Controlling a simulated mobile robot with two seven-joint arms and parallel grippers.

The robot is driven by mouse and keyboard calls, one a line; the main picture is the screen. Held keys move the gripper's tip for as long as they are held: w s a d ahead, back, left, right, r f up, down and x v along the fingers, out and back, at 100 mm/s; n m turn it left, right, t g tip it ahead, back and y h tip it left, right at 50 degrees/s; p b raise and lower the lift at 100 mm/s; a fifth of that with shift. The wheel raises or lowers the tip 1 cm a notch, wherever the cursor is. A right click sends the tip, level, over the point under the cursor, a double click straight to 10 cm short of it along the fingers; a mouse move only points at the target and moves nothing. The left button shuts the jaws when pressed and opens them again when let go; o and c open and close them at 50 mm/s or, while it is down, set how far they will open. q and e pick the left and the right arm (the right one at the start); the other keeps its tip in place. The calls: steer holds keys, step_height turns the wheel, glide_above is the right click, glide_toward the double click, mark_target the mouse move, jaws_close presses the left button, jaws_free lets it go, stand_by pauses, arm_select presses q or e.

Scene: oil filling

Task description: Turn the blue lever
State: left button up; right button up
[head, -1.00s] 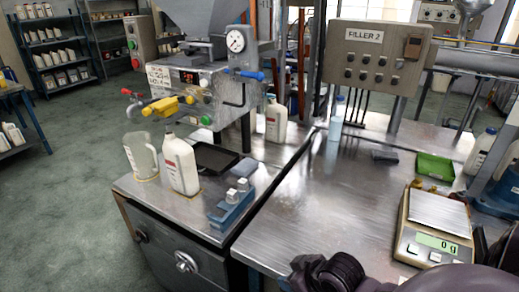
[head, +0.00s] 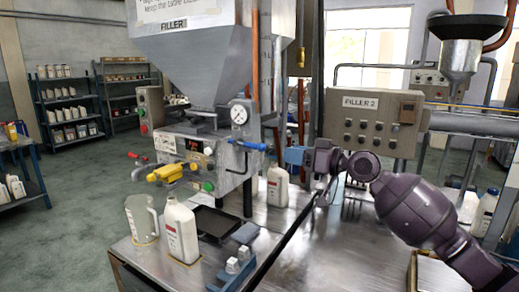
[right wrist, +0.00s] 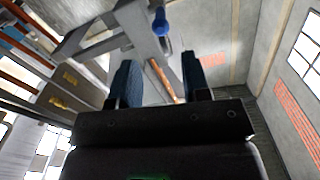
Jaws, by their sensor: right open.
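The blue lever (head: 248,145) sticks out to the right from the front of the filling machine, below its round gauge. My right gripper (head: 293,157) is a short way to the right of the lever's handle, apart from it. In the right wrist view the two dark blue fingers of the right gripper (right wrist: 160,78) are spread with nothing between them. The blue lever's rounded end (right wrist: 160,22) shows beyond the fingertips in that view. My left gripper is not in view.
A yellow valve handle (head: 170,172) and a red lever sit left on the machine. A white bottle (head: 180,232) and a clear jug (head: 141,220) stand on the metal table below. The FILLER 2 control box (head: 372,122) is behind my right arm.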

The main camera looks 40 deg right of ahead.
mark_target(264, 145)
steer(key=p+x, duration=0.1)
steer(key=x, duration=0.8)
steer(key=shift+w+r, duration=0.1)
steer(key=shift+r, duration=0.1)
steer(key=shift+x, duration=0.75)
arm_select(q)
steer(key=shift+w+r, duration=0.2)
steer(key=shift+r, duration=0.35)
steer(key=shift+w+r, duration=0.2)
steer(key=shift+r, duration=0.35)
arm_select(e)
steer(key=shift+f, duration=0.1)
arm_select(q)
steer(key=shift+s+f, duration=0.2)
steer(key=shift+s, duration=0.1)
arm_select(e)
jaws_close()
